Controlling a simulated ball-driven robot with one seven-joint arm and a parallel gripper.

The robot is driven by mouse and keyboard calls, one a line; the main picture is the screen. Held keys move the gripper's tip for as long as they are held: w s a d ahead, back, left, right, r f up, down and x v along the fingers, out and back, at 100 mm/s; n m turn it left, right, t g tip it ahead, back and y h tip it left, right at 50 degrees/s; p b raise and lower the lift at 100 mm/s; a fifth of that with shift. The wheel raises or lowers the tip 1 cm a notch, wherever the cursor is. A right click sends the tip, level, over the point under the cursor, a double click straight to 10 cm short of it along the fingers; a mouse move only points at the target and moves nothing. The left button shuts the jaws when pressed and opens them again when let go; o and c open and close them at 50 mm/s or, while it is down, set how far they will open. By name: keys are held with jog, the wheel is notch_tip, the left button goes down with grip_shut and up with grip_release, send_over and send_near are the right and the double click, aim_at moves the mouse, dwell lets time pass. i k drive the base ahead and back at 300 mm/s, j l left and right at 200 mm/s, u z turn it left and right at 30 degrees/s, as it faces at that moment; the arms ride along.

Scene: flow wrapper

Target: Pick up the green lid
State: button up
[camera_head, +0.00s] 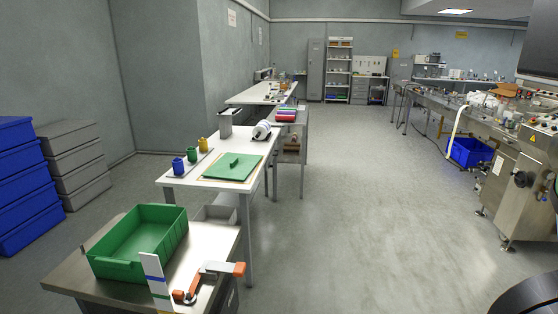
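The green lid (225,170) is a flat green panel with a small dark green raised piece, probably a handle, on top. It lies flat on a thin tan sheet or board on the white table (193,182), left of the picture's middle. Its whole top is in sight and nothing covers it.
A steel table (75,283) in front holds an open green bin (130,268) and an orange-grey tool (215,268). Blue, green and yellow cups stand left of the lid. Blue crates (25,190) are stacked at left. A machine (520,180) stands right. The middle floor is clear.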

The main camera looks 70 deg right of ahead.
aim_at(231, 166)
jog(key=z, duration=1.35)
jog(key=i+l+u, duration=0.1)
jog(key=u, duration=0.55)
jog(key=i+l+u, duration=0.35)
jog(key=l+u, duration=0.15)
jog(key=l, duration=0.2)
jog(key=i+l+u, duration=0.15)
jog(key=l+u, duration=0.15)
jog(key=l, duration=0.1)
